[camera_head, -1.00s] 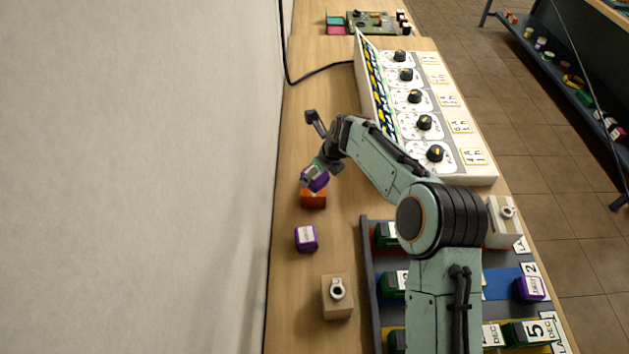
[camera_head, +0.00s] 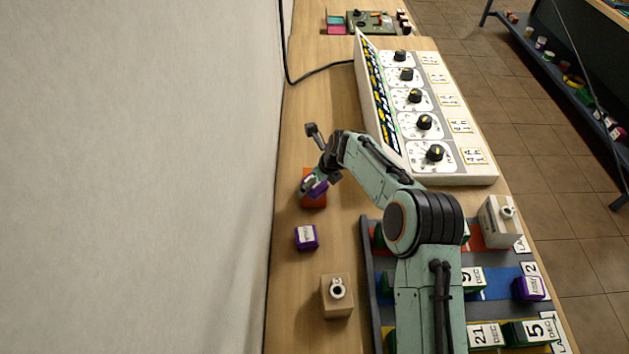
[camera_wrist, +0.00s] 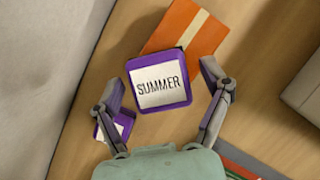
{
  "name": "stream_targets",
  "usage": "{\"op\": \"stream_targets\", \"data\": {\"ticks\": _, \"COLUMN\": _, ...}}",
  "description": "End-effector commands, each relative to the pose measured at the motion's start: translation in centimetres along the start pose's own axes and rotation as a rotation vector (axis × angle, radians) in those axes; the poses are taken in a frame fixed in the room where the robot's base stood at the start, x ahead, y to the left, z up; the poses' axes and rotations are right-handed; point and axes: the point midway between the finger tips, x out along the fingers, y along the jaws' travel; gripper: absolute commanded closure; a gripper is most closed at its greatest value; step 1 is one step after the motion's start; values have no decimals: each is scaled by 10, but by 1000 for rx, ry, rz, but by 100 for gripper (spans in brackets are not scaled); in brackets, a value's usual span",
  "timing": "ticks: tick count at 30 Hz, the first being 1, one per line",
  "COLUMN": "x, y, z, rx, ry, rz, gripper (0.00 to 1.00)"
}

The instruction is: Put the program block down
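The purple program block (camera_wrist: 159,81) has a white label reading SUMMER and lies between my fingers in the wrist view. In the head view the purple block (camera_head: 317,187) is partly hidden by my gripper (camera_head: 319,183). My gripper (camera_wrist: 166,80) looks open: a narrow gap shows between the right finger and the block, and the left finger is close to its left edge. The block overlaps an orange block with a pale stripe (camera_wrist: 190,32); I cannot tell whether it rests on it.
Another purple block (camera_head: 306,238) stands on the wooden table nearby. A beige block with a ring (camera_head: 337,295) is nearer. A grey tray with coloured rows (camera_head: 368,290) lies to the right. A white dial panel (camera_head: 478,172) stands behind it. A wall borders the left.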

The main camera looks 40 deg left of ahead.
Motion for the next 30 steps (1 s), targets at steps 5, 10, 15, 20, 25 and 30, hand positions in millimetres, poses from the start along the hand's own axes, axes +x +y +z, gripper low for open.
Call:
{"op": "stream_targets", "data": {"ticks": 5, "x": -3, "y": 0, "z": 1, "rx": -1, "ry": -1, "rz": -1, "gripper": 22}}
{"op": "stream_targets", "data": {"ticks": 10, "x": -28, "y": -1, "z": 2, "rx": 1, "ry": -3, "rz": -2, "gripper": 22}}
{"op": "stream_targets", "data": {"ticks": 15, "x": -69, "y": -1, "z": 1, "rx": 0, "ry": -3, "rz": -4, "gripper": 22}}
{"op": "stream_targets", "data": {"ticks": 20, "x": -101, "y": -1, "z": 1, "rx": 0, "ry": -2, "rz": -2, "gripper": 22}}
{"op": "stream_targets", "data": {"ticks": 25, "x": -119, "y": 0, "z": 1, "rx": 1, "ry": -1, "rz": -1, "gripper": 22}}
{"op": "stream_targets", "data": {"ticks": 30, "x": -123, "y": 0, "z": 1, "rx": 0, "ry": 0, "rz": -1, "gripper": 22}}
